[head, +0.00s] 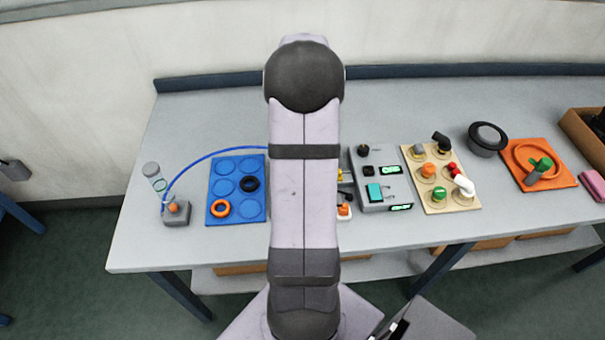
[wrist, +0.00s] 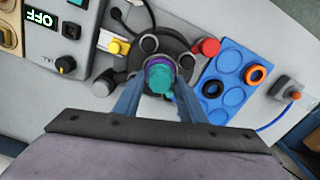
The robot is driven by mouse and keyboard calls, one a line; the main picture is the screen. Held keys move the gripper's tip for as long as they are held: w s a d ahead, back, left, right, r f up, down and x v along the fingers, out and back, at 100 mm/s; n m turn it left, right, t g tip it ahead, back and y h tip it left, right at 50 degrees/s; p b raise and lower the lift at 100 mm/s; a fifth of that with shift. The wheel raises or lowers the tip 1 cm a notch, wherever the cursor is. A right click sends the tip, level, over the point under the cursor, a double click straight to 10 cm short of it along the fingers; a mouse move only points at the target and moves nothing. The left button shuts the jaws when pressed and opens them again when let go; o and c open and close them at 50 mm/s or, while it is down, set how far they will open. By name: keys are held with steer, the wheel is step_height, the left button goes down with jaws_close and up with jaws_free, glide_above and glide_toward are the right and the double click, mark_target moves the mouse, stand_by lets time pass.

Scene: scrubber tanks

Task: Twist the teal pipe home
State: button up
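The teal pipe (wrist: 159,78) stands over a dark round tank top (wrist: 160,45) in the wrist view, seen almost end-on, with a purple band around it. My gripper (wrist: 158,84) has one finger on each side of the pipe. The fingertips are close to its sides, but I cannot tell whether they touch it. In the head view my own arm hides the pipe, the gripper and most of the tank.
A blue tray (head: 222,210) with an orange ring and a black ring lies to the left. A grey control box (head: 385,162), a beige fitting board (head: 452,202) and an orange mat (head: 562,180) lie to the right. A red knob (wrist: 207,47) is close to the tank.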

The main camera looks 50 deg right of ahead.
steer(key=shift+c, duration=0.2)
jaws_close()
steer(key=shift+m+p, duration=0.6)
steer(key=shift+m, duration=0.5)
steer(key=shift+m, duration=0.5)
steer(key=shift+p, duration=0.3)
steer(key=shift+m, duration=0.7)
steer(key=shift+m+p, duration=0.3)
steer(key=shift+p, duration=0.05)
